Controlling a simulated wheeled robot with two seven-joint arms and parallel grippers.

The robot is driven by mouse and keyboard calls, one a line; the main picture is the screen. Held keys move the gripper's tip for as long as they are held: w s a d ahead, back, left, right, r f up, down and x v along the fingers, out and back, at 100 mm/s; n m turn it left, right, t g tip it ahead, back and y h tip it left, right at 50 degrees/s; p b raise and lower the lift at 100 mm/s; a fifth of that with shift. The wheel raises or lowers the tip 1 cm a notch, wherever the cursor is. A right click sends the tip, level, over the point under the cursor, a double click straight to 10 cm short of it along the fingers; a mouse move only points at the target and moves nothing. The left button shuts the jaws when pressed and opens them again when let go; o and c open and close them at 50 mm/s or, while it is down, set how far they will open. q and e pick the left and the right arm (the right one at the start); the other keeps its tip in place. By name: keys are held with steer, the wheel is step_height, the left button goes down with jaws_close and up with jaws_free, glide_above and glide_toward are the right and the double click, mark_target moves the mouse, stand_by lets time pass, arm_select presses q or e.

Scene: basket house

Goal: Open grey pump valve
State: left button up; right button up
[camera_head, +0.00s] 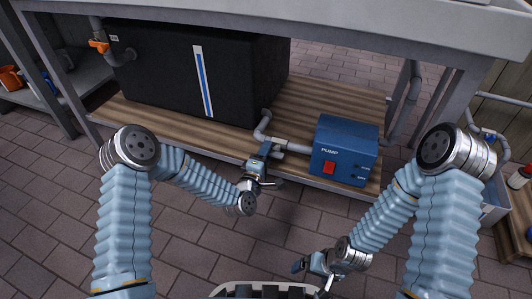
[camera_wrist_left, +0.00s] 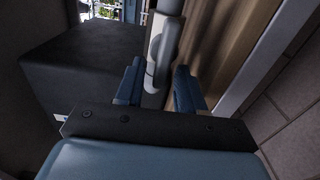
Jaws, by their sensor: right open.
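A grey pipe (camera_head: 292,148) runs from the black tank (camera_head: 190,65) to the blue pump box (camera_head: 345,148) on the low wooden shelf. My left gripper (camera_head: 263,165) is at this pipe, just left of the pump. In the left wrist view a light grey valve part (camera_wrist_left: 157,68) on the pipe lies between the two blue fingers of that gripper (camera_wrist_left: 158,85). The fingers stand apart on either side of it; I cannot tell whether they touch it. In the head view the gripper partly hides the valve. My right gripper (camera_head: 312,270) is open and empty, low over the floor.
The bench top (camera_head: 330,27) overhangs the shelf (camera_head: 310,100). An orange valve (camera_head: 99,46) is on a pipe at the tank's left. A red switch (camera_head: 329,168) is on the pump. Bench legs stand on both sides. The tiled floor (camera_head: 200,245) in front is clear.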

arm_select(q)
steer(key=p+v, duration=0.1)
steer(key=v, duration=1.2)
steer(key=shift+s, duration=0.35)
steer(key=shift+a+r, duration=0.1)
steer(key=shift+a, duration=0.05)
steer(key=s+a+f+m+g, duration=0.1)
steer(key=s+f+m+g, duration=0.25)
steer(key=f+g, duration=0.2)
steer(key=s+f+m+g, duration=0.3)
steer(key=f+m+g, duration=0.15)
steer(key=f, duration=0.25)
steer(key=s+a+f+m+g+y, duration=0.1)
steer(key=s+a+f+m+g, duration=0.15)
steer(key=s, duration=0.25)
steer(key=s+a+f+m+g+y, duration=0.1)
steer(key=s+a+f+m+g, duration=0.15)
steer(key=s, duration=0.25)
step_height(320, 180, up, 16)
steer(key=s+d+g+p, duration=0.1)
steer(key=s+p, duration=0.1)
steer(key=p, duration=1.4)
steer(key=shift+h+p, duration=0.3)
steer(key=shift+p, duration=0.05)
steer(key=shift+d+r, duration=0.1)
